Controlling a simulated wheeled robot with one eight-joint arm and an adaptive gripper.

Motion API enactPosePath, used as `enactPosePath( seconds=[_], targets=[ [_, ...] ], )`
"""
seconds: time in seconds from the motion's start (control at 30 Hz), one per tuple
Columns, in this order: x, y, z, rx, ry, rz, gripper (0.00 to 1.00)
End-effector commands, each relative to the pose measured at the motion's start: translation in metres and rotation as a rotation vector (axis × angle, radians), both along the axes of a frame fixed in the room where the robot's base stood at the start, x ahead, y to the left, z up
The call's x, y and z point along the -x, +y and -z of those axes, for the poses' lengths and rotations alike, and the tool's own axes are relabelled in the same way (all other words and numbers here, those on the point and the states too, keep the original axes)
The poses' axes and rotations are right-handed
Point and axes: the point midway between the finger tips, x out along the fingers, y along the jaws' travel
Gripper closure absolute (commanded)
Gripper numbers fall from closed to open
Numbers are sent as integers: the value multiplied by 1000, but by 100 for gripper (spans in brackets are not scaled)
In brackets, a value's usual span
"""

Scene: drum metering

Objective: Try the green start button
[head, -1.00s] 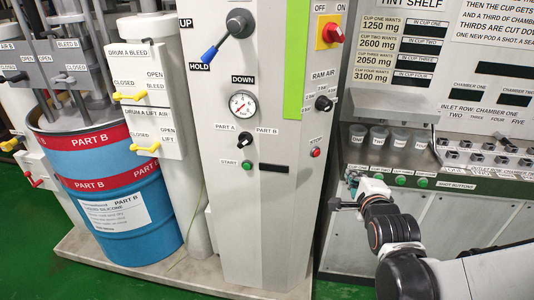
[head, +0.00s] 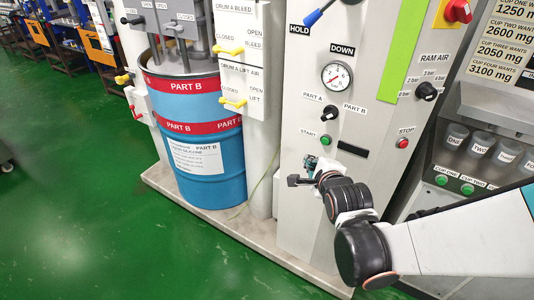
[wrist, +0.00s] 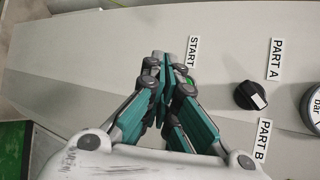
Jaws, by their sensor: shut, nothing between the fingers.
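The green start button (head: 326,140) sits on the pale cabinet front in the head view, right of the START label (head: 308,133). My gripper (head: 305,172) is just below and left of the button, near the cabinet face. In the wrist view my gripper (wrist: 166,62) is shut and empty, its teal fingers together beside the START label (wrist: 193,51). A sliver of the green button (wrist: 190,80) shows behind the right finger; most of it is hidden there. I cannot tell whether the fingertips touch the panel.
The part selector knob (head: 329,113) is above the button, and the red stop button (head: 403,143) is to the right. A pressure gauge (head: 337,76) is higher up. The blue drum (head: 205,105) stands left on the plinth. Green floor (head: 90,150) is open at left.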

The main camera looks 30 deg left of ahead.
Motion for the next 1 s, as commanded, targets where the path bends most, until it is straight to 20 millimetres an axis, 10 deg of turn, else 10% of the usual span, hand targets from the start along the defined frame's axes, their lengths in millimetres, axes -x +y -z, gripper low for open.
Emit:
enactPosePath(
  seconds=[0.03,0.3,1.0],
  targets=[
    [30,19,-5,0,0,-51,100],
    [26,19,-5,1,0,-51,100],
    [-54,12,-4,0,-1,-47,100]
  ],
)
